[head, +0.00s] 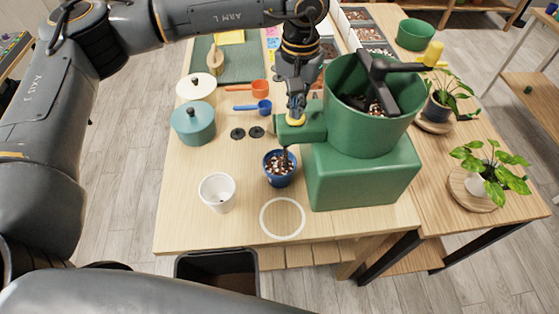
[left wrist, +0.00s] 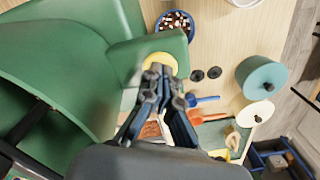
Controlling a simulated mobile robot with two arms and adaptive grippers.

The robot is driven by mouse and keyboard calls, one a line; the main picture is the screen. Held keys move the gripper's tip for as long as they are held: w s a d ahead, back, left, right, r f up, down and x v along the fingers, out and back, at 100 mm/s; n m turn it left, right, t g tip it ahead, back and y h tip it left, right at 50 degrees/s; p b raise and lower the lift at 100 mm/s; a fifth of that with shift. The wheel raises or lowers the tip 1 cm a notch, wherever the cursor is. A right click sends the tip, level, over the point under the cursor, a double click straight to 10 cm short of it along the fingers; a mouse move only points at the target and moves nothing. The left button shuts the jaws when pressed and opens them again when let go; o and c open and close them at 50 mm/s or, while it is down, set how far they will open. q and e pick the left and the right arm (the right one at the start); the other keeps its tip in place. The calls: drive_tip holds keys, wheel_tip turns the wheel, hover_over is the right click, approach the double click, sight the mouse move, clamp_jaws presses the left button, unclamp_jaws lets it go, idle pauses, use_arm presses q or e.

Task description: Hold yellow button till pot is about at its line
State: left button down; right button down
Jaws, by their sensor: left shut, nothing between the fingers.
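The green dispenser (head: 362,178) stands on the table with a spout at its left side. Its yellow button (head: 296,122) is on top of the spout; it also shows in the left wrist view (left wrist: 160,62). My left gripper (head: 296,112) is shut and empty, pointing down with its fingertips at the button, seemingly touching it. The blue pot (head: 278,179) stands under the spout, holding brown and white mix. A thin dark streak shows between spout and pot. The pot's mix also shows in the left wrist view (left wrist: 175,22). I cannot make out its line. My right gripper is not in view.
A white pot (head: 217,205) stands left of the blue pot, and a white ring (head: 282,218) marks bare table in front. A teal lidded pot (head: 193,135), orange scoop (head: 258,87) and blue scoop (head: 263,107) lie behind. A dark bin (head: 217,262) is below the front edge.

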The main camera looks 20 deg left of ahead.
use_arm(q)
wheel_tip(320, 180, up, 5)
drive_tip(key=shift+r+p, duration=0.1)
drive_tip(key=shift+p, duration=1.15)
